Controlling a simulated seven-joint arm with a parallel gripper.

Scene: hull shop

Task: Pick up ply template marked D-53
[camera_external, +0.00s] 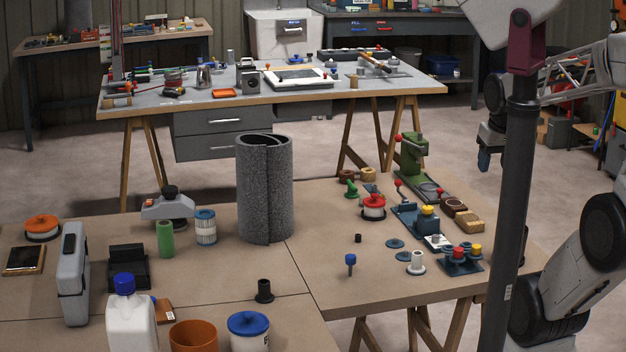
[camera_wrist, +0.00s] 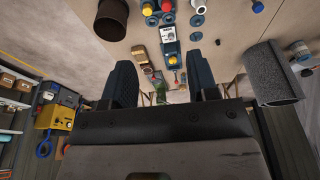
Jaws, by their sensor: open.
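I cannot make out any marking D-53 in either view, so I cannot tell which piece is the ply template. Two small wooden blocks, a dark brown one (camera_external: 453,203) and a lighter one (camera_external: 468,221), lie near the right edge of the near table in the external view. My gripper (camera_external: 485,160) hangs at the upper right there, to the right of the table and apart from everything on it. In the wrist view my gripper (camera_wrist: 162,82) shows two dark fingers wide apart with nothing held between them.
The near table (camera_external: 330,275) carries a tall grey foam roll (camera_external: 264,190), a green press (camera_external: 413,160), a red-topped tin (camera_external: 373,207), a white jug (camera_external: 130,315) and an orange pot (camera_external: 193,338). A dark pole (camera_external: 511,210) stands at the right. The table's front middle is fairly clear.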

